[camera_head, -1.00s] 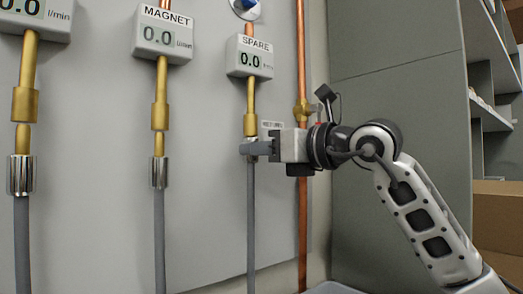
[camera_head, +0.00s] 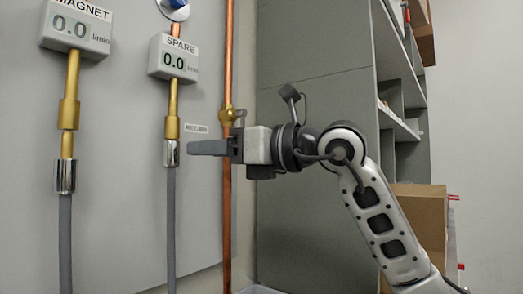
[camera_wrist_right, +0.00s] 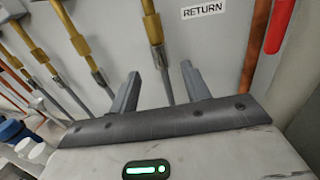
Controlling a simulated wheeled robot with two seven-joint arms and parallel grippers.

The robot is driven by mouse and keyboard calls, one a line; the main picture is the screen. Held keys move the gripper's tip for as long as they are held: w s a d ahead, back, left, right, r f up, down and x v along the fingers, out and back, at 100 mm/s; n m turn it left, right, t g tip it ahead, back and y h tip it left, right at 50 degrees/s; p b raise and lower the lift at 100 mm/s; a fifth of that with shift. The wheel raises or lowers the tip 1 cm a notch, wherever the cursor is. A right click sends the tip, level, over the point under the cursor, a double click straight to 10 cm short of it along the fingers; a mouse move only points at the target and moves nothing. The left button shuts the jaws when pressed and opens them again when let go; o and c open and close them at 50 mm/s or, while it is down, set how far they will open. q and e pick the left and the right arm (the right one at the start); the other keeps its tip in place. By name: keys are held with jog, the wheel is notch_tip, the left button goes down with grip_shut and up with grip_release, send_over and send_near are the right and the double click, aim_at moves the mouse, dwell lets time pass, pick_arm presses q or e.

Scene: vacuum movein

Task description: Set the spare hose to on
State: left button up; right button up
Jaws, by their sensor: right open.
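The spare hose (camera_head: 171,225) hangs grey and upright below the SPARE meter (camera_head: 174,58). Its chrome collar (camera_head: 171,153) sits directly below the brass fitting (camera_head: 172,128), with no clear gap showing. The meter reads 0.0. A blue knob (camera_head: 174,3) shows above it, cut by the top edge. My left gripper is not seen.
The MAGNET meter (camera_head: 76,28) and its hose (camera_head: 65,240) are to the left. A copper pipe (camera_head: 227,215) runs upright behind my right gripper. A red handle (camera_wrist_right: 281,25) shows in the wrist view. Shelves (camera_head: 400,125) and a cardboard box (camera_head: 420,215) are at right.

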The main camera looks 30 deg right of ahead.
jog(key=v, duration=0.9)
jog(key=shift+b, duration=0.35)
jog(key=shift+s+r, duration=0.1)
